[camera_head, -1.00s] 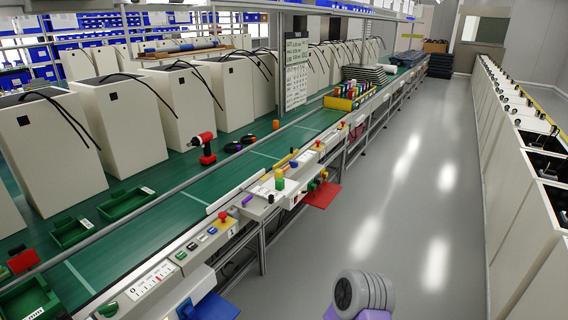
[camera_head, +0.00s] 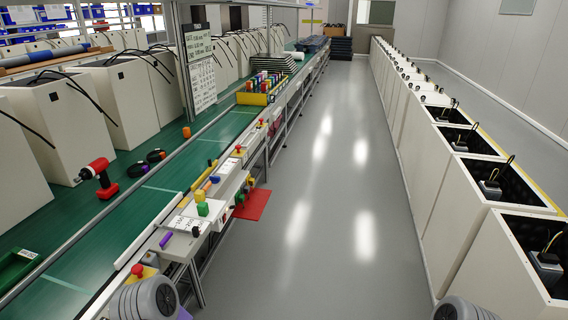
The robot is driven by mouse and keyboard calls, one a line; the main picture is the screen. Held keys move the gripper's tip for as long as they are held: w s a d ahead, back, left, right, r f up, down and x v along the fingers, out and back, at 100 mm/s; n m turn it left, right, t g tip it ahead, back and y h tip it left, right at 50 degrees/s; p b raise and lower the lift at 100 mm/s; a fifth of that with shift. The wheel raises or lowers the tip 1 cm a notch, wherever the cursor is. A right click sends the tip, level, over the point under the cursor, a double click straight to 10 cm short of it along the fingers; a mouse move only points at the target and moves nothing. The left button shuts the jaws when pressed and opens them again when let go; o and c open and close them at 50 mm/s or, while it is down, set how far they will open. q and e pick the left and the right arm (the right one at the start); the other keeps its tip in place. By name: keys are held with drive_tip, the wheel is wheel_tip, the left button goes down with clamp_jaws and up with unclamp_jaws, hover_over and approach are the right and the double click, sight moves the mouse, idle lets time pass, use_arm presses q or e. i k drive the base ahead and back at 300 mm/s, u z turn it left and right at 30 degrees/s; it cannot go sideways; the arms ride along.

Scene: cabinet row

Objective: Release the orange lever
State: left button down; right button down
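I cannot make out an orange lever for certain. A small orange piece (camera_head: 214,179) lies on the bench edge in the left middle, beside the yellow and green blocks (camera_head: 202,204); it is too small to tell whether it is a lever. Grey rounded parts of my arms show at the bottom left and bottom right edges. Neither gripper's fingers show, so I cannot see them touching anything.
A long green workbench (camera_head: 150,192) with white cabinets runs along the left. A red plate (camera_head: 252,204) juts into the aisle. A row of open white cabinets (camera_head: 470,235) lines the right. The grey floor (camera_head: 325,220) between is clear.

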sight(207, 186)
drive_tip(key=z, duration=0.45)
drive_tip(key=i, duration=1.9)
drive_tip(key=u, duration=1.25)
drive_tip(key=i, duration=0.85)
drive_tip(key=u, duration=0.8)
